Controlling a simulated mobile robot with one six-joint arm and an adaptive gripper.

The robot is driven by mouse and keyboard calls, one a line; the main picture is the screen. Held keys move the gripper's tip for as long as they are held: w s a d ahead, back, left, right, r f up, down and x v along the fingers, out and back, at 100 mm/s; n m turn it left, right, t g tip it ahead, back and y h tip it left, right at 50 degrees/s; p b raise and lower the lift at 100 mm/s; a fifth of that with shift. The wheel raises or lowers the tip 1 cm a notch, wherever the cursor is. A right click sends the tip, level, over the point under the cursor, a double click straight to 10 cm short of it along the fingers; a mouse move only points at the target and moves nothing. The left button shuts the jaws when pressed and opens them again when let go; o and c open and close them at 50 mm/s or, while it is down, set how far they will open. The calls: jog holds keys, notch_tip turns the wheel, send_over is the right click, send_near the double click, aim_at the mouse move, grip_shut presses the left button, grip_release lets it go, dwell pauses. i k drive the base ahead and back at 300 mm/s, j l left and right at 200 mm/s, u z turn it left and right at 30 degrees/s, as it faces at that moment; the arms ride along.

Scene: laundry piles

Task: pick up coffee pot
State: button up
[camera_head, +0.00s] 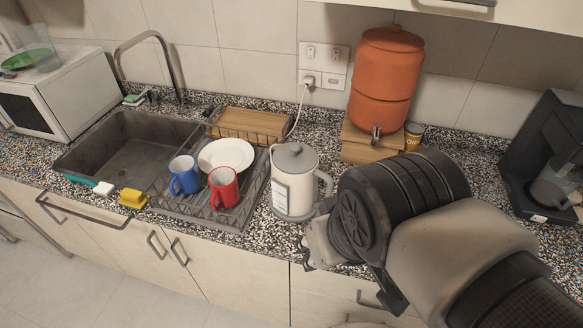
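A black coffee machine (548,140) stands at the far right of the counter. A dark glass coffee pot (551,193) sits low in its front opening, partly cut off by the picture's right edge. A white kettle-like pot (284,190) with a grey lid and a handle on its right stands upright, plugged-in cord behind it, near the middle of the counter. My gripper (318,243) is at the counter's front edge, just right of and in front of the white pot. My wrist hides much of it, so its finger opening and any contact are unclear.
A drying rack (215,215) holds a blue mug (184,176), a red mug (223,189) and a white plate (227,153). An orange dispenser (386,75) stands on a wooden block (367,147) behind my arm. A sink (130,148) and microwave (58,95) are left.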

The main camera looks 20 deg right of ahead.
aim_at(555, 182)
jog(key=z, duration=2.4)
jog(key=i+l+u, duration=0.2)
jog(key=i+l, duration=0.7)
jog(key=l+u, duration=0.1)
jog(key=u, duration=1.55)
